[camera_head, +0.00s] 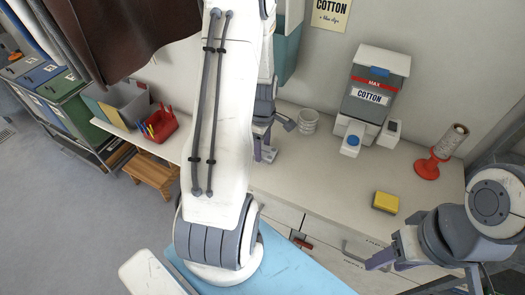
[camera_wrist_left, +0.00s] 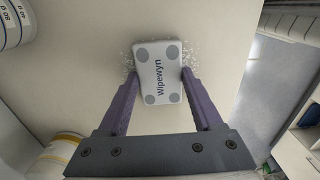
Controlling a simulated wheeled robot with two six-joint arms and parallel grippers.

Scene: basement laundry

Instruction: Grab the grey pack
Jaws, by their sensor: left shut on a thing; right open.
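The grey pack (camera_wrist_left: 159,72), a small pale grey block with darker round corner spots and the word Wipewyn, sits between the purple fingers of my left gripper (camera_wrist_left: 157,84) in the left wrist view. The fingers touch its two sides, and the counter surface lies behind it. In the head view my left gripper (camera_head: 264,149) is over the counter, partly behind my own arm, and I cannot make out the pack there. My right gripper (camera_head: 382,262) is open and empty at the lower right, in front of the counter drawers.
On the counter (camera_head: 325,165) stand a cotton dispenser (camera_head: 375,92), a white ribbed cup (camera_head: 308,122), a yellow sponge (camera_head: 386,202) and a red-based spool (camera_head: 427,168). A red pen holder (camera_head: 162,126) is at the left. The counter's middle is clear.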

